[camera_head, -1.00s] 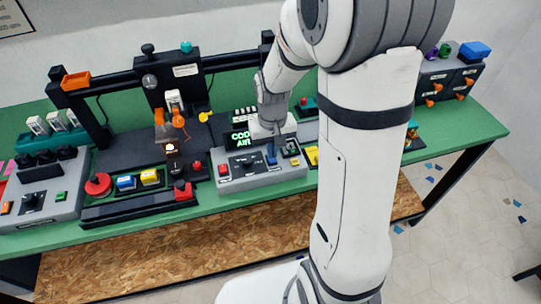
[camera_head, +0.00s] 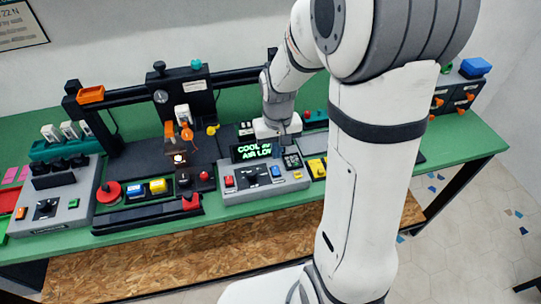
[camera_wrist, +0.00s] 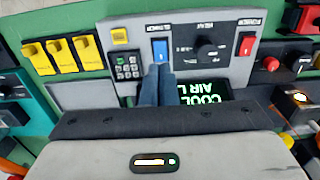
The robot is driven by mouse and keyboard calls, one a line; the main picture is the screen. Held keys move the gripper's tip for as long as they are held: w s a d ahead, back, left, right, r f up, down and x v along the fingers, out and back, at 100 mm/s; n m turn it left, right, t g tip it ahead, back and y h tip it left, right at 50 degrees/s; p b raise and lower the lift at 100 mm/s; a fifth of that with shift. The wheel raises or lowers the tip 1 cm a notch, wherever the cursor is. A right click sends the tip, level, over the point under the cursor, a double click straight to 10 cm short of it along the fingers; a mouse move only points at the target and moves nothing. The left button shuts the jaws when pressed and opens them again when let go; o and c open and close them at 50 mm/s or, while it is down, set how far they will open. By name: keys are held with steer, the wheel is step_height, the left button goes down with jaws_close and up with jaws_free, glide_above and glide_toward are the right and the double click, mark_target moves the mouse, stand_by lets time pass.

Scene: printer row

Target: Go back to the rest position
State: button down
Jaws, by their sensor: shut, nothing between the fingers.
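My gripper (camera_head: 284,146) hangs above the back part of a grey control box (camera_head: 240,194), near its lit display (camera_head: 252,151). In the wrist view my gripper's two dark blue fingers (camera_wrist: 158,76) are together with nothing between them. Their tips overlap the area just below the blue switch (camera_wrist: 160,50) in the picture; they look raised off it, though the exact gap is hard to tell. The blue switch also shows in the head view (camera_head: 276,171). The display reads green text starting "COOL" and "AIR LO"; my gripper hides part of it in the wrist view.
The box also bears a red switch (camera_head: 229,181), a dial (camera_head: 256,171) and a keypad (camera_head: 292,160). Left stand a black printer gantry (camera_head: 183,92), a red mushroom button (camera_head: 109,192) and another grey box (camera_head: 55,200). Yellow switches (camera_wrist: 62,56) stand beside the box.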

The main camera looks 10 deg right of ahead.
steer(key=s+r+t, duration=0.3)
steer(key=s+r, duration=1)
steer(key=s, duration=0.1)
steer(key=shift+s+r, duration=0.2)
steer(key=shift+s, duration=0.05)
